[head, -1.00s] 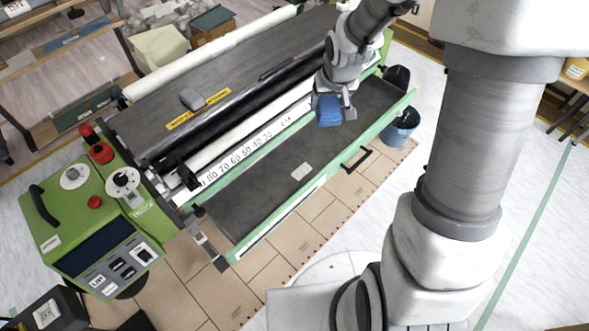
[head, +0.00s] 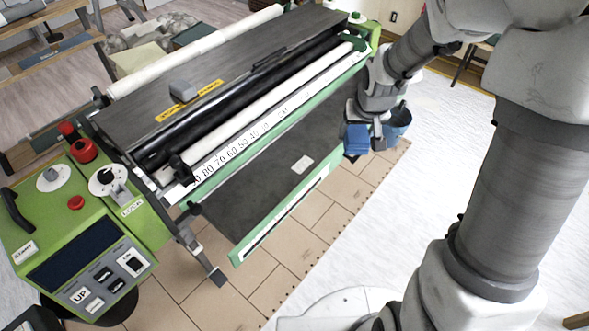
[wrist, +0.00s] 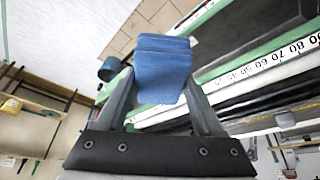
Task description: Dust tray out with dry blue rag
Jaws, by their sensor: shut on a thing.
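My gripper (head: 367,142) is shut on a folded blue rag (head: 356,140). In the wrist view the rag (wrist: 163,68) sits between the two dark fingers. The tray (head: 262,182) is a long dark grey surface with a green rim, along the front of the green pasting machine. In the head view the gripper and rag are at the tray's right end; my arm hides part of that end. I cannot tell whether the rag touches the tray. A small pale rectangular patch (head: 302,164) shows on the tray.
A blue bucket (head: 397,125) stands beyond the tray's right end, partly behind my gripper. The control box (head: 85,240) with red knobs stands at the left. A grey block (head: 183,90) lies on the machine's top. Tan floor boards (head: 280,270) in front are clear.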

